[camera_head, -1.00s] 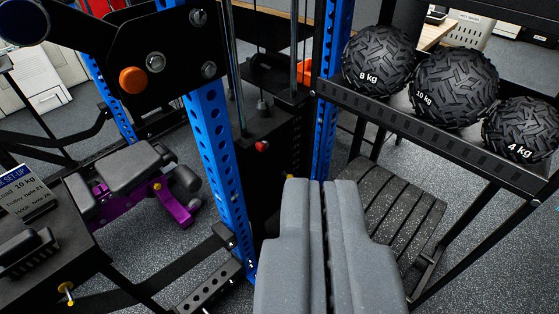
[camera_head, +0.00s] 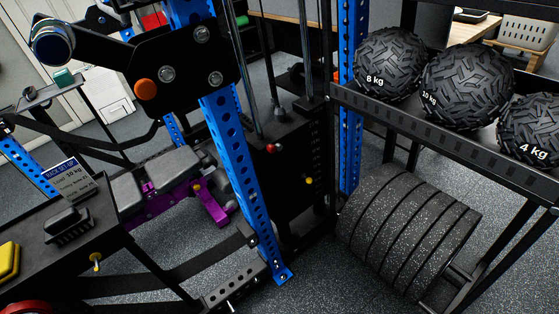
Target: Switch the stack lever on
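A black weight stack housing (camera_head: 292,205) stands in the middle, between two blue perforated uprights. A small red knob (camera_head: 271,148) sits on its upper front; it looks like the end of the stack lever, but the lever's shape and its on or off position are too small to tell. A small yellow knob (camera_head: 308,180) shows lower on the housing's right face. My gripper is not in view, and nothing touches the red knob.
The near blue upright (camera_head: 238,165) stands just left of the housing. A rack with medicine balls (camera_head: 467,85) and round black plates (camera_head: 405,230) is at right. A purple-framed bench (camera_head: 175,185) and a black table (camera_head: 60,250) are left.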

